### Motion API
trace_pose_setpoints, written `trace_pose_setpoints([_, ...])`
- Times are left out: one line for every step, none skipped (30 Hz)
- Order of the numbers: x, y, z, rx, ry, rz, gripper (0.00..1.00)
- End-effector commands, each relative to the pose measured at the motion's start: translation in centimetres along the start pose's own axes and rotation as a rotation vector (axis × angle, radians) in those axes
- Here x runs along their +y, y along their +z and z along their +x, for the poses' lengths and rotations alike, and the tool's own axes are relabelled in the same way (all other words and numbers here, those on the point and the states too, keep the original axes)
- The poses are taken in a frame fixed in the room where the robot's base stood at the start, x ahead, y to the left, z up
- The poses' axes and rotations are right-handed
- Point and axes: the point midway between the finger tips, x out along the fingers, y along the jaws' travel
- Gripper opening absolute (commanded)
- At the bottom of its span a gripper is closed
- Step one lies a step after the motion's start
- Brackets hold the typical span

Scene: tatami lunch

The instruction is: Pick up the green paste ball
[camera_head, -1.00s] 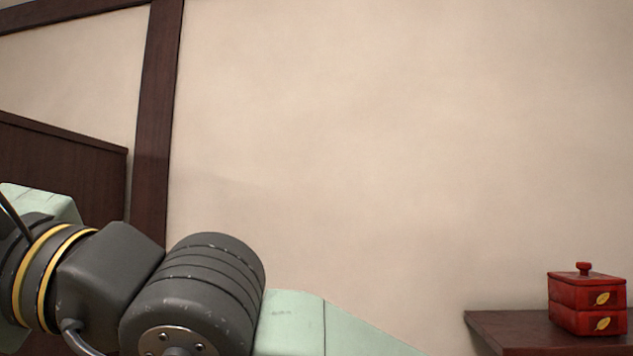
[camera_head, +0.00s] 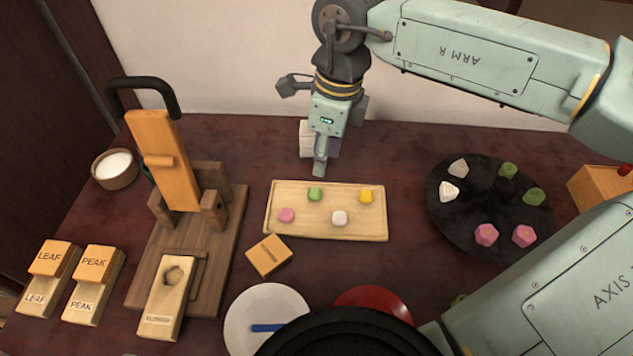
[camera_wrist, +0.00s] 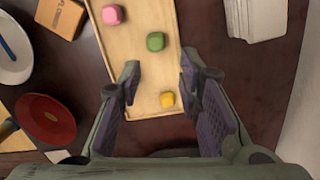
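The green paste ball (camera_head: 315,194) rests on a light wooden tray (camera_head: 300,228) in the head view, with a pink ball (camera_head: 286,215), a white ball (camera_head: 339,217) and a yellow ball (camera_head: 366,196). My gripper (camera_head: 320,170) hangs just behind the tray's back edge, close to the green ball. In the wrist view the green ball (camera_wrist: 155,41) lies just beyond the spread fingertips (camera_wrist: 159,68), near the middle between them. The gripper is open and empty. The yellow ball (camera_wrist: 167,99) shows between the fingers, and the pink ball (camera_wrist: 112,14) lies farther off.
A wooden press (camera_head: 168,160) stands left of the tray. A dark round plate (camera_head: 475,215) with green, pink and white pieces is at right. A white stack (camera_wrist: 254,17) lies near the tray. A white plate (camera_head: 250,305) and red dish (camera_head: 372,298) are in front.

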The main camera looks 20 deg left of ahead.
Motion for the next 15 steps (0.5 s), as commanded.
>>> trace_pose_setpoints([0.1, 0.1, 0.9, -0.001, 0.003, -0.004, 0.32])
trace_pose_setpoints([0.2, 0.1, 1.4, -0.001, 0.003, -0.005, 0.32])
trace_pose_setpoints([0.1, 0.1, 2.0, -0.002, 0.002, -0.004, 0.32])
trace_pose_setpoints([0.1, 0.1, 2.4, -0.003, 0.002, -0.004, 0.32])
trace_pose_setpoints([0.1, 0.2, 2.8, -0.003, 0.001, -0.005, 0.32])
trace_pose_setpoints([0.1, 0.2, 3.3, -0.003, 0.002, -0.005, 0.32])
trace_pose_setpoints([0.1, 0.2, 3.5, -0.004, 0.001, -0.005, 0.32])
trace_pose_setpoints([0.1, 0.2, 3.8, -0.004, 0.0, -0.005, 0.32])
trace_pose_setpoints([0.1, 0.2, 4.0, -0.005, -0.001, -0.005, 0.32])
trace_pose_setpoints([0.1, 0.2, 4.1, -0.004, -0.001, -0.005, 0.32])
trace_pose_setpoints([0.1, 0.2, 4.3, -0.004, 0.0, -0.005, 0.32])
trace_pose_setpoints([0.2, 0.2, 4.7, -0.004, 0.001, -0.005, 0.32])
trace_pose_setpoints([0.2, 0.2, 5.0, -0.005, 0.0, -0.006, 0.32])
trace_pose_setpoints([0.3, 0.2, 5.4, -0.004, 0.002, -0.007, 0.32])
trace_pose_setpoints([0.4, 0.2, 6.0, -0.004, 0.002, -0.007, 0.32])
